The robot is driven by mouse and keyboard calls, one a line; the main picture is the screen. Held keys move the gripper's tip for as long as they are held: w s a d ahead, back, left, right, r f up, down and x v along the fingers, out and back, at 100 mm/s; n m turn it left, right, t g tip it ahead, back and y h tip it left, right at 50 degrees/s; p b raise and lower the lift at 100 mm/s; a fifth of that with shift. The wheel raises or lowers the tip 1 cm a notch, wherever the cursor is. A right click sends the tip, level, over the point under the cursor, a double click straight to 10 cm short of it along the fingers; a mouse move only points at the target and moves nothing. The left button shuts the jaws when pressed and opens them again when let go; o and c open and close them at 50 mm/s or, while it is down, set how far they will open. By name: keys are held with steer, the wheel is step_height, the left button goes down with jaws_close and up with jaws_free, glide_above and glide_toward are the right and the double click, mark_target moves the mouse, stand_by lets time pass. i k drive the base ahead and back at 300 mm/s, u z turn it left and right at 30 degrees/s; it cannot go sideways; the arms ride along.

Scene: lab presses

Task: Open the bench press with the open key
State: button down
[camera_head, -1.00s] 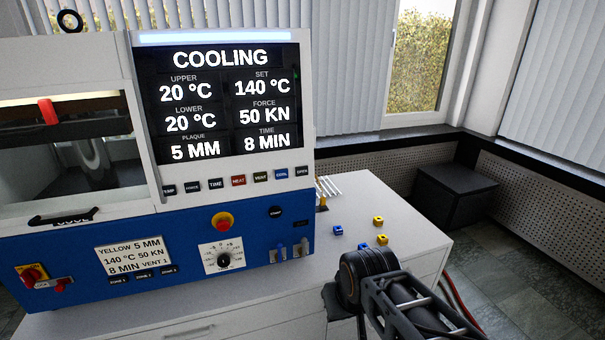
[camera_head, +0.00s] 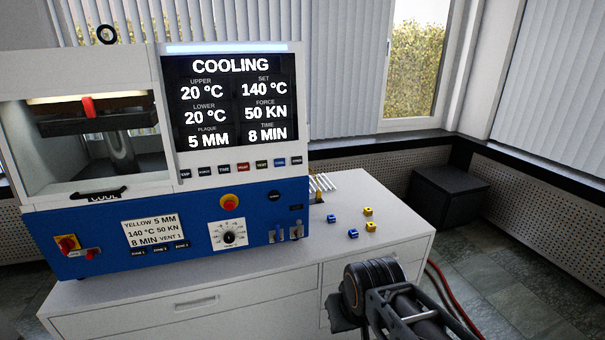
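The bench press (camera_head: 150,224) stands on a white cabinet, with a blue lower front and a windowed chamber at left. Its screen (camera_head: 232,100) reads COOLING, upper 20 °C, lower 20 °C, set 140 °C, 50 KN, 8 MIN. Below the screen is a row of small keys. The open key (camera_head: 297,160) is the dark one at the right end; its lettering is too small to read clearly now. My gripper (camera_head: 343,316) is low in the picture, right of the press front and apart from the keys. Its fingers are not clearly shown.
Small blue and yellow cubes (camera_head: 368,212) lie on the white cabinet top (camera_head: 385,238) right of the press. A rack with pale rods (camera_head: 322,184) stands behind them. A red emergency knob (camera_head: 229,203) sticks out below the keys. A dark box (camera_head: 450,195) stands on the floor.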

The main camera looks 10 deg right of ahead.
mark_target(295, 161)
steer(key=k, duration=0.8)
steer(key=u, duration=0.45)
steer(key=i, duration=0.4)
steer(key=u, duration=0.8)
steer(key=i, duration=0.85)
steer(key=z, duration=0.6)
steer(key=i, duration=0.85)
steer(key=z, duration=0.8)
